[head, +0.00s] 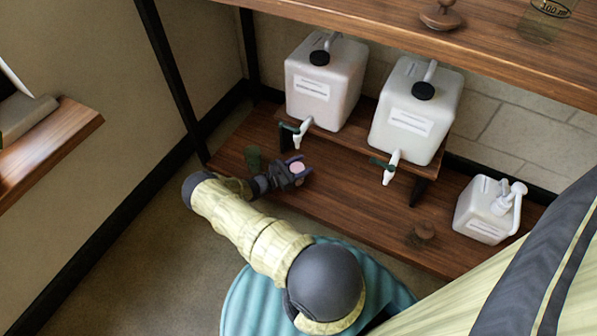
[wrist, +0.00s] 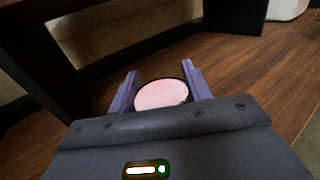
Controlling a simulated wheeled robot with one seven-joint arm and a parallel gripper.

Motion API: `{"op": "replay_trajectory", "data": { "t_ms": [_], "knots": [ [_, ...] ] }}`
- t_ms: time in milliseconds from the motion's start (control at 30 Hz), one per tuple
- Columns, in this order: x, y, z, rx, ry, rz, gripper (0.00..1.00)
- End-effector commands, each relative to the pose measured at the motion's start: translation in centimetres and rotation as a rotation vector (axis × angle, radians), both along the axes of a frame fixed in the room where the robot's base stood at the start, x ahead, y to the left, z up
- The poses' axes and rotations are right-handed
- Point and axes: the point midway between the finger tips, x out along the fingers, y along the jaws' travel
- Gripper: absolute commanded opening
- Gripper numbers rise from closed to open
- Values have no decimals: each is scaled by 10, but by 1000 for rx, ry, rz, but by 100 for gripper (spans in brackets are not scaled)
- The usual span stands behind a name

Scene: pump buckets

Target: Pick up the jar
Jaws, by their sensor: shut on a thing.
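The jar (head: 297,167) shows as a small thing with a round pink top, over the lower wooden shelf. In the wrist view the pink top of the jar (wrist: 161,94) sits between the two purple fingers. My gripper (head: 293,168) is shut on it, with one finger on each side. My gripper (wrist: 159,88) hides the lower part of the jar. I cannot tell whether the jar touches the shelf.
Two white jugs with taps (head: 324,85) (head: 413,115) stand on a raised wooden step just beyond my gripper. A dark green glass (head: 253,157) is close at its left. A white pump bottle (head: 487,209) and small brown object (head: 423,232) are right. An upper shelf (head: 500,55) overhangs.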

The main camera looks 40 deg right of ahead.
Motion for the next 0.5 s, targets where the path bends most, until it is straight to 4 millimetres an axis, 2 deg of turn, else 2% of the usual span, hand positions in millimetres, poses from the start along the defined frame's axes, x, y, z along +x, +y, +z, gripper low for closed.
{"op": "replay_trajectory", "data": {
  "t_ms": [233, 500],
  "knots": [
    [0, 0, 11, -2, -1, 0, 4],
    [0, 0, 41, -2, 0, 0, 4]
  ]
}}
